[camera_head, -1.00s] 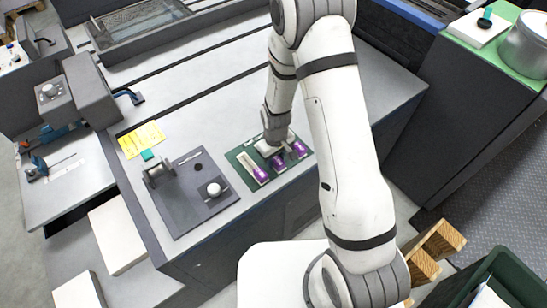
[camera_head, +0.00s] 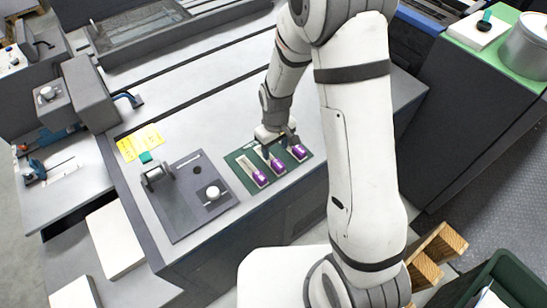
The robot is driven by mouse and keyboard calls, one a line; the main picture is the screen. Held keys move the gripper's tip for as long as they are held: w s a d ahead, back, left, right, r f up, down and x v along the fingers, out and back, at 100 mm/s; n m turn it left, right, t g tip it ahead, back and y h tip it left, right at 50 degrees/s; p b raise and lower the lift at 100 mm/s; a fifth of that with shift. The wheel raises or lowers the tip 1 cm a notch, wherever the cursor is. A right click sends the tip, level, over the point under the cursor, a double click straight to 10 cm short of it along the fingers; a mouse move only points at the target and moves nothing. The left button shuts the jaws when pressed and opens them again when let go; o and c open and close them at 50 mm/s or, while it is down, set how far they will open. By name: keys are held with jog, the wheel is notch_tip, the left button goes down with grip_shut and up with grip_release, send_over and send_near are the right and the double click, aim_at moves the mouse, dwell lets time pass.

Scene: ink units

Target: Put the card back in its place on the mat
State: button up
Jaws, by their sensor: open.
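A dark green mat (camera_head: 237,157) lies on the grey worktop near its front edge. Three small pieces with purple ends lie side by side on it: a left one (camera_head: 260,178), a middle one (camera_head: 277,165) and a right one (camera_head: 299,152). Pale narrow parts reach back from the left and middle ones. I cannot tell which of them is the card. My gripper (camera_head: 281,150) is open and points down over the back of the mat, near the middle and right pieces. It hides part of them. I cannot tell whether its fingers touch anything.
The worktop right of the mat is clear.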

notch_tip(320, 180, up, 5)
notch_tip(320, 180, up, 14)
jog(key=f+m+t, duration=0.1)
jog(key=m+t, duration=0.1)
jog(key=m, duration=0.1)
send_over(275, 160)
jog(key=s+d, duration=0.7)
jog(key=d, duration=0.1)
jog(key=s+d+r+m+t, duration=0.1)
jog(key=s+d+r+m, duration=0.2)
jog(key=s+r, duration=0.4)
jog(key=s+d, duration=0.1)
jog(key=s, duration=0.2)
jog(key=shift+s+m+b, duration=0.2)
jog(key=shift+m+b, duration=0.1)
jog(key=shift+m, duration=0.1)
jog(key=shift+w, duration=0.1)
